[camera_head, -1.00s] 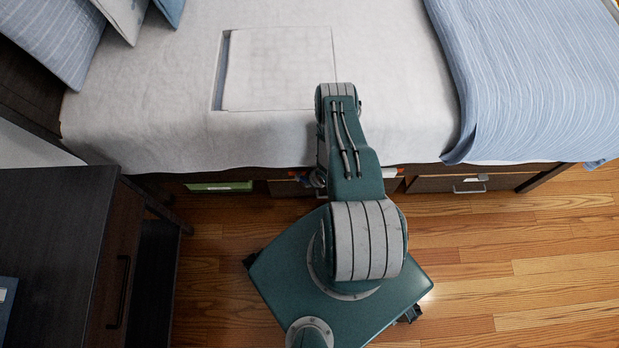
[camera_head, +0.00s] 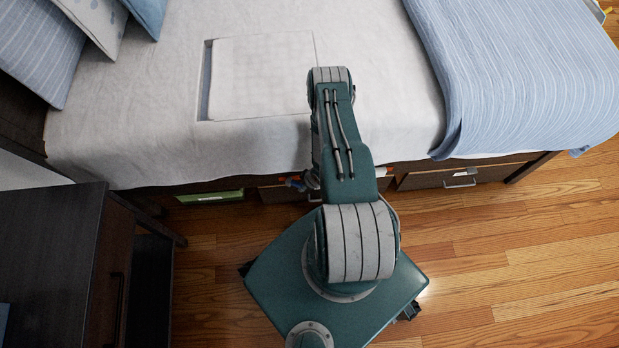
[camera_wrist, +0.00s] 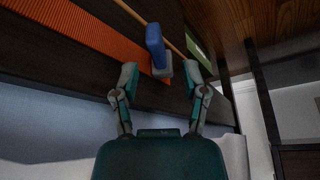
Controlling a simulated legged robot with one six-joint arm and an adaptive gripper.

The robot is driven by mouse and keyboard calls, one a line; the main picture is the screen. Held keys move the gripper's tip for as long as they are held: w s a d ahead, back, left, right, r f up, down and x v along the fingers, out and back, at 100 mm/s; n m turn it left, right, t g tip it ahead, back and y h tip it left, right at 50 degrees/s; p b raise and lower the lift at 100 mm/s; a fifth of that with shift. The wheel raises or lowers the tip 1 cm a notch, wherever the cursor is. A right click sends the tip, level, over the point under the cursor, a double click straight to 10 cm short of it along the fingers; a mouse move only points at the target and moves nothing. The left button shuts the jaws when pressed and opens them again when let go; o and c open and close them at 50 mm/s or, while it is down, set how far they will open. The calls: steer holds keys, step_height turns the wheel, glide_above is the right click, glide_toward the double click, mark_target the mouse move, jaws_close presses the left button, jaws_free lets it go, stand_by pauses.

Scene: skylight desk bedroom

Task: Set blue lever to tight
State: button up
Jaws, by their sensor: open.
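The blue lever (camera_wrist: 155,45) shows in the wrist view, standing out from a dark surface beside an orange ribbed strip (camera_wrist: 75,25). A grey piece (camera_wrist: 162,68) sits at its lower end. My gripper (camera_wrist: 160,78) is open, with its two fingers on either side of the grey piece and the lever just beyond the fingertips. I cannot tell whether a finger touches it. In the head view a small blue part (camera_head: 294,183) shows at the bed's lower edge, partly hidden by my arm. My gripper is hidden there.
The bed (camera_head: 250,140) spans the back, with a rectangular panel (camera_head: 262,75) on top. Under it are a green-fronted box (camera_head: 210,196) and a drawer with a handle (camera_head: 445,180). A dark desk (camera_head: 50,240) stands at left. The wooden floor (camera_head: 520,260) at right is clear.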

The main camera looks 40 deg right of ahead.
steer(key=v, duration=0.6)
steer(key=shift+r, duration=0.3)
steer(key=shift+s, duration=0.2)
